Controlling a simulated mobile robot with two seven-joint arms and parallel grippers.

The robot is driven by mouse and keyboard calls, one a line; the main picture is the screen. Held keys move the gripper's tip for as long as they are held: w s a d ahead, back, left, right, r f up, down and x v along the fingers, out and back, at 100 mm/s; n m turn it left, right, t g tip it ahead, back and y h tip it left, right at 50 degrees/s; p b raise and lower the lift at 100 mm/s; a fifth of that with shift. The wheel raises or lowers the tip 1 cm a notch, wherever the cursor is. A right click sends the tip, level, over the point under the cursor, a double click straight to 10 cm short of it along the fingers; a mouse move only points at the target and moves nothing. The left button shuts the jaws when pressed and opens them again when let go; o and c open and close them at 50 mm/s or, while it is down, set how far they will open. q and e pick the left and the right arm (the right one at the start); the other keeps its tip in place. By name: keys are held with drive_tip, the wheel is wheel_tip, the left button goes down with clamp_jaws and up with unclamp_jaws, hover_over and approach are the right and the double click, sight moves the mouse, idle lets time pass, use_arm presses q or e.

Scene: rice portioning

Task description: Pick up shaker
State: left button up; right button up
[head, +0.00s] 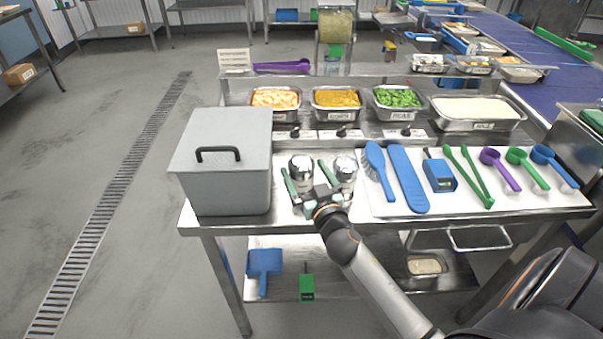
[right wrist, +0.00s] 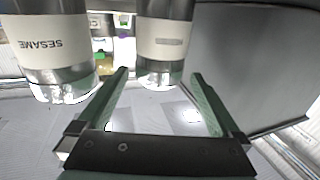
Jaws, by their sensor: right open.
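Two metal shakers stand upright side by side on the table, just right of the grey lidded bin. The left shaker (head: 301,166) also shows in the right wrist view (right wrist: 164,40), its pale label too small to read. The right shaker (head: 346,167) has a label reading SESAME in the wrist view (right wrist: 55,45). My right gripper (head: 304,176) is open, its green fingers pointing at the left shaker. In the wrist view the gripper (right wrist: 160,76) has this shaker between its fingertips, with gaps on both sides. My left gripper is out of view.
The grey bin (head: 222,175) stands close on the left. Food pans (head: 274,101) line the back. The left floor is clear.

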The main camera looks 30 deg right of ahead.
drive_tip(key=shift+x, duration=1.55)
drive_tip(key=shift+r, duration=0.1)
drive_tip(key=c, duration=1.4)
drive_tip(key=shift+r, duration=0.15)
